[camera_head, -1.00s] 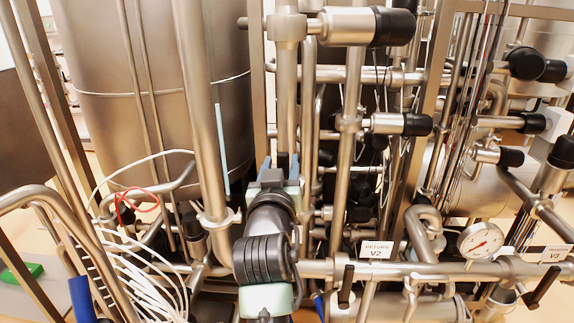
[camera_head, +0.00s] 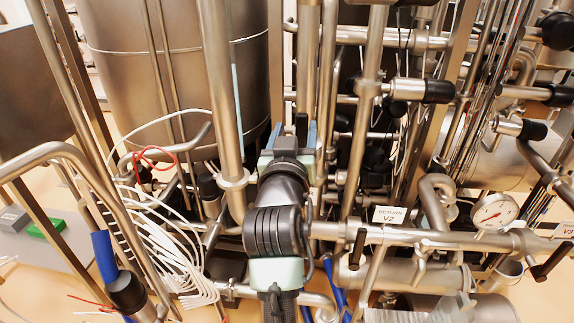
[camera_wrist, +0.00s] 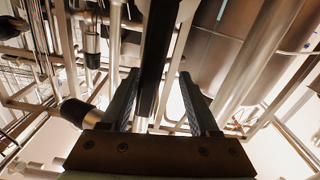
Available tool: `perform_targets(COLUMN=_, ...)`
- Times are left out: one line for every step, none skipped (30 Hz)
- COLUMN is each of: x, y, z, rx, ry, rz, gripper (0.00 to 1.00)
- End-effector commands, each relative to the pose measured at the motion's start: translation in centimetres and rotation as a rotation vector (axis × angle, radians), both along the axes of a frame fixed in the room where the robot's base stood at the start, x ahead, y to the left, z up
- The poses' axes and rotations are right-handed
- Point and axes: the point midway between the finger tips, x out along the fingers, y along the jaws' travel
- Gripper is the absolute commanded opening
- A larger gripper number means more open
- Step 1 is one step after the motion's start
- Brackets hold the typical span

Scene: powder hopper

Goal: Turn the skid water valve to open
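My gripper (camera_head: 292,135) is in front of the pipework, left of centre in the head view, pointing away from the camera. In the wrist view its two dark fingers (camera_wrist: 158,85) stand apart. A black bar with a bare metal lower end (camera_wrist: 157,45) runs between them, with gaps showing on both sides. I cannot tell whether this bar is the valve's handle. No label reading skid water is legible. A black lever (camera_head: 358,248) stands by the RETURN V2 label (camera_head: 390,217), to the right of my arm. Another black lever (camera_head: 553,262) is near the V3 label.
A large steel tank (camera_head: 175,70) stands behind at left. Dense vertical and horizontal pipes surround my gripper. White cables (camera_head: 165,245) hang at lower left, near a blue handle (camera_head: 104,257). A dial gauge (camera_head: 494,211) sits at right. Free room around the arm is small.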

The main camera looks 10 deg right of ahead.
Motion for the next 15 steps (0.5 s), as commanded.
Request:
perform_targets(x=-0.4, y=0.4, z=0.1, rx=0.0, ry=-0.001, rz=0.005, gripper=0.57)
perform_targets(x=-0.6, y=0.5, z=0.1, rx=0.0, ry=0.0, rz=0.006, gripper=0.57)
perform_targets(x=-0.9, y=0.5, z=0.1, rx=0.0, ry=0.0, rz=0.006, gripper=0.57)
perform_targets(x=-1.1, y=0.6, z=0.1, rx=0.0, ry=-0.001, rz=0.006, gripper=0.57)
perform_targets(x=-1.2, y=0.7, z=0.1, rx=0.0, ry=-0.001, rz=0.006, gripper=0.57)
perform_targets(x=-1.5, y=0.8, z=0.0, rx=0.0, ry=0.0, rz=0.006, gripper=0.57)
perform_targets(x=-1.7, y=0.8, z=0.0, rx=0.0, ry=0.0, rz=0.006, gripper=0.57)
perform_targets(x=-1.9, y=0.9, z=0.0, rx=0.0, ry=0.0, rz=0.006, gripper=0.57)
perform_targets(x=-2.2, y=0.9, z=0.0, rx=0.0, ry=0.001, rz=0.006, gripper=0.57)
perform_targets(x=-2.4, y=1.0, z=0.0, rx=0.0, ry=0.001, rz=0.006, gripper=0.57)
perform_targets(x=-2.6, y=1.1, z=0.0, rx=0.0, ry=0.001, rz=0.006, gripper=0.57)
perform_targets(x=-2.9, y=1.1, z=0.0, rx=0.0, ry=0.001, rz=0.006, gripper=0.57)
perform_targets(x=-3.1, y=1.2, z=0.0, rx=0.001, ry=0.0, rz=0.006, gripper=0.57)
perform_targets(x=-3.3, y=1.2, z=0.0, rx=0.001, ry=-0.001, rz=0.006, gripper=0.57)
perform_targets(x=-3.6, y=1.3, z=0.0, rx=0.001, ry=-0.001, rz=0.006, gripper=0.57)
